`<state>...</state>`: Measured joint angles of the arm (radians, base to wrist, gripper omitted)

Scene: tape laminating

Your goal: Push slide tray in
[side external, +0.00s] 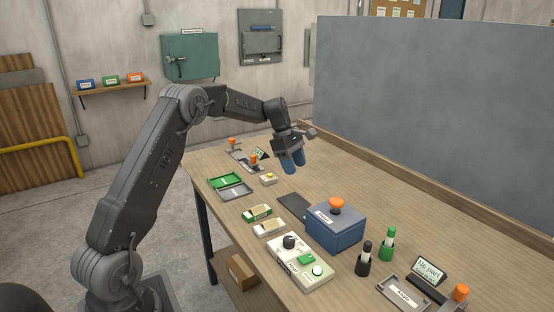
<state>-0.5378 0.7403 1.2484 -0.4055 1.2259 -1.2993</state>
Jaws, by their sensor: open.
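A blue box (334,234) with an orange knob (337,204) on top stands on the wooden table. A dark flat plate (292,205) lies at its far-left side and looks like the slide tray pulled out of the box. I cannot tell how the plate joins the box. My gripper (292,165) is open and empty, with blue fingertips pointing down. It hangs in the air behind the plate in the picture, apart from it and from the box.
A control panel (299,262) with a black knob and green buttons sits in front of the box. Two small cartons (257,213) (270,228) and a green-and-grey tray pair (229,185) lie to the left. Black and green marker holders (386,250) stand right. A grey partition (430,120) rises behind.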

